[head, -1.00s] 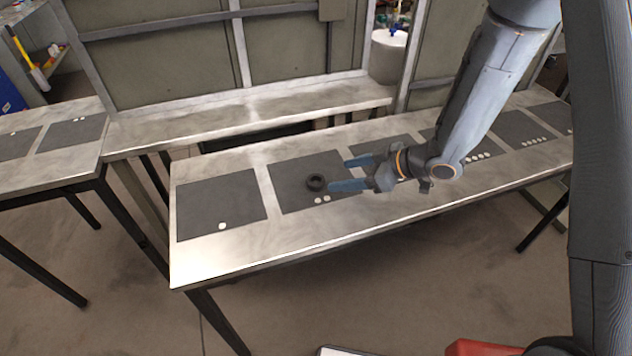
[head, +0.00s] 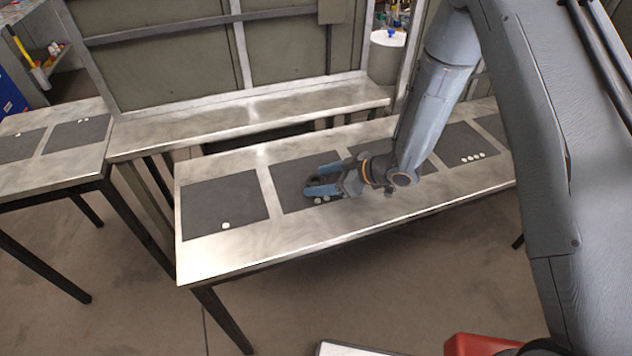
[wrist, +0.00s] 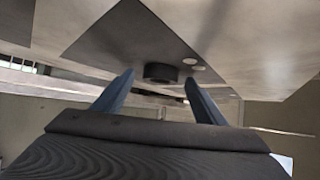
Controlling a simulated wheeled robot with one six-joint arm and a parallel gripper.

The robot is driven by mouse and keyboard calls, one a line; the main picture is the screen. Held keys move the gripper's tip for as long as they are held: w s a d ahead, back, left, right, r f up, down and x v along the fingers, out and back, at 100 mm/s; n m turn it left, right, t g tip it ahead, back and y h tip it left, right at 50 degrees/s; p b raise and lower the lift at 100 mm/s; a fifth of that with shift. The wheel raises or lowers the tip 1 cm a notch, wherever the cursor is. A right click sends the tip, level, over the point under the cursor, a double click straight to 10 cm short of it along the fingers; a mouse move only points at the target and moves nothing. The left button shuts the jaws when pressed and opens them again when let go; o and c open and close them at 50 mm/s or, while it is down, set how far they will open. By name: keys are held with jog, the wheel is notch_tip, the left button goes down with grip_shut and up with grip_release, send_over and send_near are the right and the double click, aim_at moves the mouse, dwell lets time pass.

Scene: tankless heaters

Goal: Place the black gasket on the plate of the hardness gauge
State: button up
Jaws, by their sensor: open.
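The black gasket (wrist: 161,72) is a short dark ring lying on a dark mat marked with two white dots. In the wrist view it sits ahead of my fingers, in line with the space between them. My gripper (head: 314,182) has two blue fingers, apart and low over that mat. In the head view the fingers reach to the gasket's spot and mostly hide it. My gripper also shows in the wrist view (wrist: 158,88), with nothing held. I cannot make out a hardness gauge or its plate in these frames.
The gasket's metal table (head: 240,254) carries a row of dark mats with white dots. The mat at its left end (head: 222,203) is bare. A second table (head: 50,170) stands at left. A red object (head: 482,345) shows at the bottom edge.

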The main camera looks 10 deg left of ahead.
jog(key=c, duration=1.2)
